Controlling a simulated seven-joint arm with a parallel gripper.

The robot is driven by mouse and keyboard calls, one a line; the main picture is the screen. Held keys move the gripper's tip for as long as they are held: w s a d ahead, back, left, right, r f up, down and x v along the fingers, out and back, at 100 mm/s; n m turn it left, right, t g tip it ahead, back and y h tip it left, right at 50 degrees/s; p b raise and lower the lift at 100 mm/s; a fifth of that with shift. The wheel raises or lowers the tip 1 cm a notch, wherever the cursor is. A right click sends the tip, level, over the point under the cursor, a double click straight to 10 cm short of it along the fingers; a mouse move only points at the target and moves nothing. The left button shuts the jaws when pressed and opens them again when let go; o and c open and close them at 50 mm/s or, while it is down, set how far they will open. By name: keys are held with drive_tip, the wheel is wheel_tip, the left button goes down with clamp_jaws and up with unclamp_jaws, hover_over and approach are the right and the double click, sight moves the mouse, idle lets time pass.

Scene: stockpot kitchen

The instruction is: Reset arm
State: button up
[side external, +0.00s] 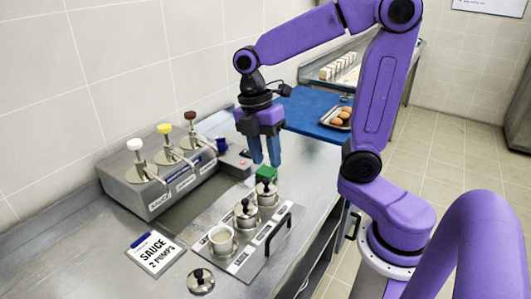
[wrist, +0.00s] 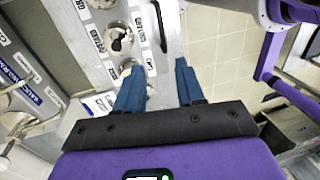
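My gripper (side external: 266,160) hangs fingers-down above the counter, near the far end of a metal holder with pots. Its two blue fingers are apart in the wrist view (wrist: 160,68), with nothing visible between them. A green block (side external: 266,174) shows just below the fingertips, by the farthest pot (side external: 267,194); I cannot tell whether they touch. My arm is bent, reaching over the counter from its base at the right.
The holder also has a middle lidded pot (side external: 246,217) and an uncovered near pot (side external: 222,241). A loose lid (side external: 201,281) and a sauce sign (side external: 154,254) lie nearby. A pump dispenser (side external: 150,197) stands left. A blue mat (side external: 309,110) with a food tray (side external: 337,118) lies beyond.

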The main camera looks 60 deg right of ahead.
drive_tip(key=s+a+f+m+t, duration=0.1)
drive_tip(key=s+f+m, duration=0.1)
drive_tip(key=s, duration=0.5)
drive_tip(key=s+f+m+t, duration=0.1)
drive_tip(key=s+f+m, duration=0.1)
drive_tip(key=s, duration=0.5)
drive_tip(key=shift+s+a+f+m, duration=0.15)
drive_tip(key=shift+a+f+m, duration=0.15)
drive_tip(key=shift+m, duration=0.4)
